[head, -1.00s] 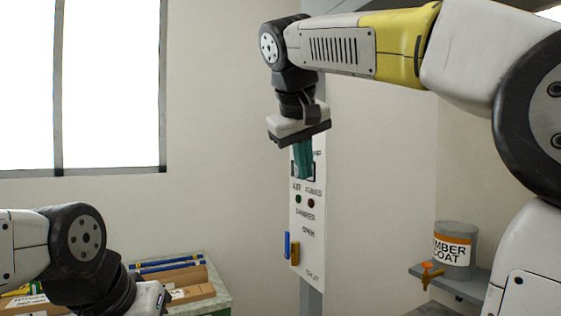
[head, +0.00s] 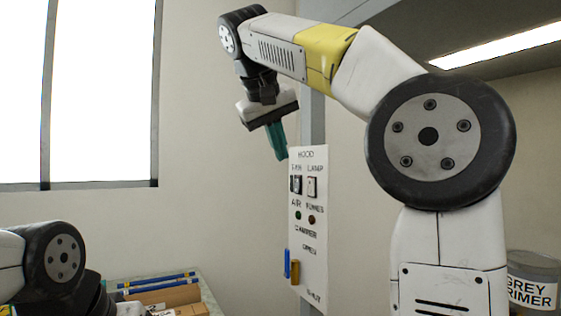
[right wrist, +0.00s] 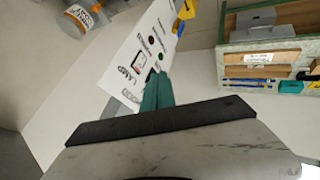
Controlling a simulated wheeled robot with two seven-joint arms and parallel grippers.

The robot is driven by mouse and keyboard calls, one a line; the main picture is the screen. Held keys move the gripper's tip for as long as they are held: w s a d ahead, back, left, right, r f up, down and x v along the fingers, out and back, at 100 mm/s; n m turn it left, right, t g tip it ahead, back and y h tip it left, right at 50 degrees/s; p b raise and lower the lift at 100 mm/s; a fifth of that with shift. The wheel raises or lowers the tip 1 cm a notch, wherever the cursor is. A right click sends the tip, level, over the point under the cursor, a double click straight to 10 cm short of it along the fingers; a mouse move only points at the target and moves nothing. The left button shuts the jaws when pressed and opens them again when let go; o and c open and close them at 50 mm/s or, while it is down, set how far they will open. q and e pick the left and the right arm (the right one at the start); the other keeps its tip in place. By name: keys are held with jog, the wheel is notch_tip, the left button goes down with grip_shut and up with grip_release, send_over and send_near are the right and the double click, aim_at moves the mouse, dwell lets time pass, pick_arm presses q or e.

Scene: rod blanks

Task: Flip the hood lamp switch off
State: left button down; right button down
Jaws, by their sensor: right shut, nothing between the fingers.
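The white hood panel (head: 308,235) is fixed upright on a grey post. The lamp switch (head: 311,187) is at its upper right, beside the fan switch (head: 296,185); its rocker position is too small to tell. My right gripper (head: 282,157) has teal fingers, shut and empty, just left of the panel's top edge and above the switches. In the right wrist view the fingers (right wrist: 157,88) overlap the fan switch's area, and the lamp switch (right wrist: 139,62) shows beside them. My left gripper (head: 130,309) is cut off at the bottom edge; its fingers are hidden.
A lit lamp strip (head: 495,46) glows under the hood at upper right. Blue and orange handles (head: 291,265) sit on the panel's lower left. A grey primer can (head: 532,282) stands at right. A bench with boxes (head: 165,297) is at lower left.

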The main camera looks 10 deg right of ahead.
aim_at(308, 178)
jog(key=shift+w+d+f, duration=1.55)
jog(key=shift+d+f, duration=0.1)
jog(key=shift+d, duration=0.05)
jog(key=shift+w+d+f, duration=1.5)
jog(key=shift+d+f, duration=0.1)
jog(key=shift+d, duration=0.1)
jog(key=shift+w+d+r, duration=0.15)
jog(key=shift+d, duration=0.2)
jog(key=shift+r, duration=0.1)
jog(key=shift+r, duration=0.7)
